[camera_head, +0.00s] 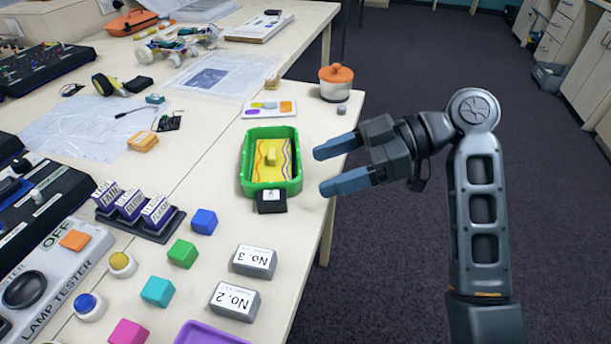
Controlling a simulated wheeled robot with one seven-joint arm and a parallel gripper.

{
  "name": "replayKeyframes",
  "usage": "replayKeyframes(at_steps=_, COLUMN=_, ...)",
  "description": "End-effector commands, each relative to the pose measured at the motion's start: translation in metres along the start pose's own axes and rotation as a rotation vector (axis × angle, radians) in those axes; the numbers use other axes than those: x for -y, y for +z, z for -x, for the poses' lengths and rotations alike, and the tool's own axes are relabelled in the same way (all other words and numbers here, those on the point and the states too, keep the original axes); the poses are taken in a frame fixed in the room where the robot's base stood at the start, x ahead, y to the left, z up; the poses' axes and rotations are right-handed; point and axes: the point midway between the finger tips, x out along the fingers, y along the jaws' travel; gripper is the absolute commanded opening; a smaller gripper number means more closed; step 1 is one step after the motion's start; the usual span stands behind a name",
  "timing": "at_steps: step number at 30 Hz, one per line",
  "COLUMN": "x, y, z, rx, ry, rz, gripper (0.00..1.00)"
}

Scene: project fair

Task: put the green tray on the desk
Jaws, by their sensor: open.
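The green tray (246,165) is a rectangular tray with raised walls, on the pale desk (207,160) near its right edge. A yellow panel with wavy lines and a small yellow block (271,156) lie inside it. A small black block (271,201) with a white top is at the tray's near end; I cannot tell if they touch. My gripper (326,169) is open and empty, its two blue fingers pointing left toward the tray's right wall, apart from it. The fingertips are close to the desk's right edge.
Blocks marked No. 3 (254,261) and No. 2 (234,300), coloured cubes and a purple tray (208,334) occupy the near desk. Open carpet lies to the right.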

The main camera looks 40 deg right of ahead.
Motion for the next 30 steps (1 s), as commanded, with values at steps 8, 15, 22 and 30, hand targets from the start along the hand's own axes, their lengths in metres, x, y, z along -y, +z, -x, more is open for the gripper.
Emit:
replayKeyframes(at_steps=8, x=0.001, y=-0.001, z=0.014, rx=0.003, ry=0.008, rz=-0.013, gripper=0.72)
replayKeyframes(at_steps=15, x=0.002, y=0.001, z=-0.005, rx=0.001, ry=0.009, rz=-0.017, gripper=0.72)
replayKeyframes(at_steps=22, x=0.002, y=0.001, z=-0.040, rx=0.002, ry=0.011, rz=-0.017, gripper=0.72)
replayKeyframes(at_steps=30, x=0.002, y=0.002, z=-0.060, rx=0.003, ry=0.010, rz=-0.017, gripper=0.72)
